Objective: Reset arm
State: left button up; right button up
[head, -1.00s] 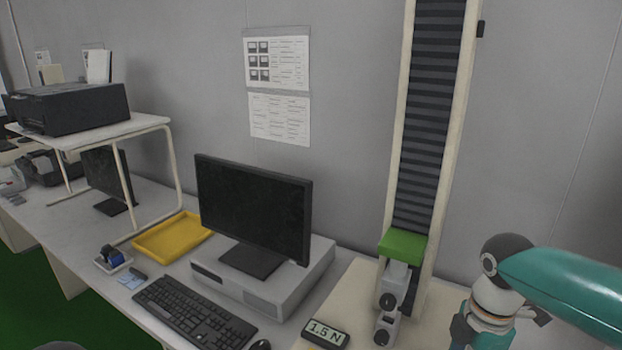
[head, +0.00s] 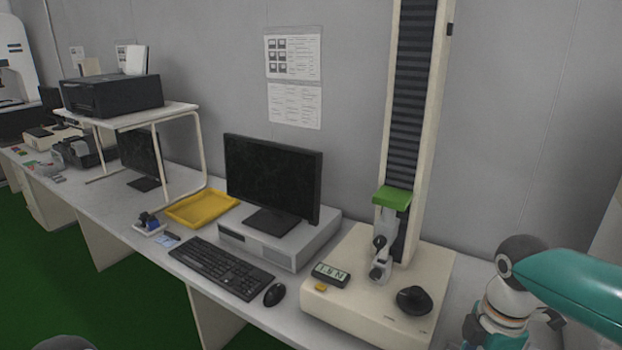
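My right arm, teal with a dark joint, comes in from the right edge in the head view. Its wrist hangs down at the lower right, beside the tester's base. The fingers of my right gripper are at or below the bottom edge, so whether it is open or shut does not show. My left gripper is not in view; only a dark rounded shape shows at the bottom left edge.
A testing machine (head: 345,309) with a tall column and green block (head: 392,198) stands left of my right arm. A monitor (head: 272,180), keyboard (head: 222,267), mouse (head: 275,294) and yellow tray (head: 201,208) are on the desk. A printer (head: 112,96) sits on a raised stand.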

jog(key=a+f+m+y, duration=0.1)
jog(key=a+f+m, duration=0.2)
jog(key=f, duration=0.4)
jog(key=s+a+f+m+y, duration=0.1)
jog(key=a+f+m, duration=0.2)
jog(key=f, duration=0.4)
jog(key=a+f+m+y, duration=0.15)
jog(key=a+f, duration=0.25)
jog(key=f, duration=0.4)
jog(key=s+a+f+m, duration=0.5)
jog(key=s+f+m, duration=0.7)
jog(key=f+m, duration=0.1)
jog(key=shift+s+t, duration=0.2)
jog(key=shift+t, duration=0.1)
jog(key=shift+y, duration=0.25)
